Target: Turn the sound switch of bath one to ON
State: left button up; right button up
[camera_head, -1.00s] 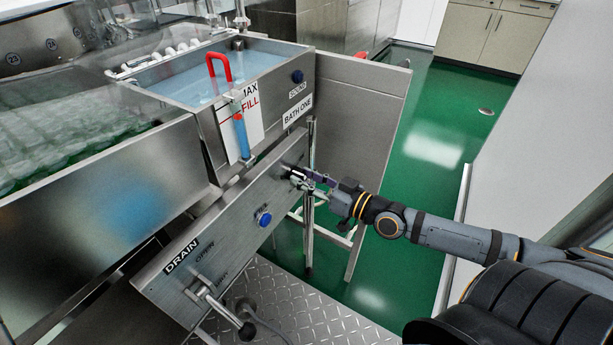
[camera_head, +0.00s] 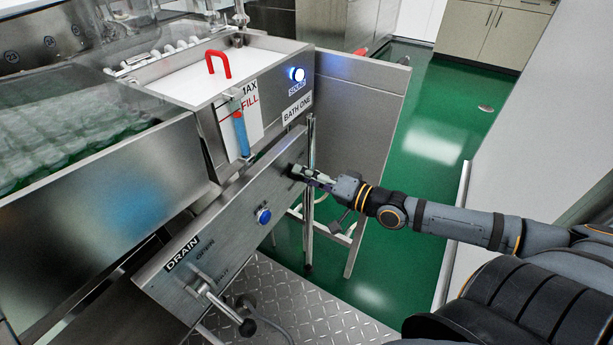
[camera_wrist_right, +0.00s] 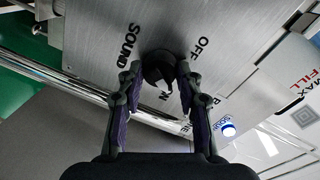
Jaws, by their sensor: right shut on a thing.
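The sound switch is a round black knob (camera_wrist_right: 158,66) on a brushed metal panel, between the SOUND and OFF labels in the right wrist view. A pale mark on its lower side points towards the partly hidden ON label. My right gripper (camera_wrist_right: 160,76) has a finger on each side of the knob, shut on it. In the head view my right gripper (camera_head: 303,172) is at the upper right end of the sloping control panel (camera_head: 225,225) and hides the knob. The sound lamp (camera_head: 298,74) on bath one glows blue-white. My left gripper is out of view.
The bath one tank (camera_head: 215,70) stands above the panel, its surface white, with a red handle (camera_head: 218,63). A blue button (camera_head: 263,216) and the drain lever (camera_head: 225,306) are lower on the panel. Metal legs stand beside it; green floor (camera_head: 430,150) is open to the right.

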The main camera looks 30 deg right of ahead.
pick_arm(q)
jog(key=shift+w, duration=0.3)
pick_arm(e)
jog(key=shift+f+m, duration=0.1)
jog(key=shift+m, duration=1.1)
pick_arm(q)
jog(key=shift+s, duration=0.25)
pick_arm(e)
jog(key=o, duration=1.2)
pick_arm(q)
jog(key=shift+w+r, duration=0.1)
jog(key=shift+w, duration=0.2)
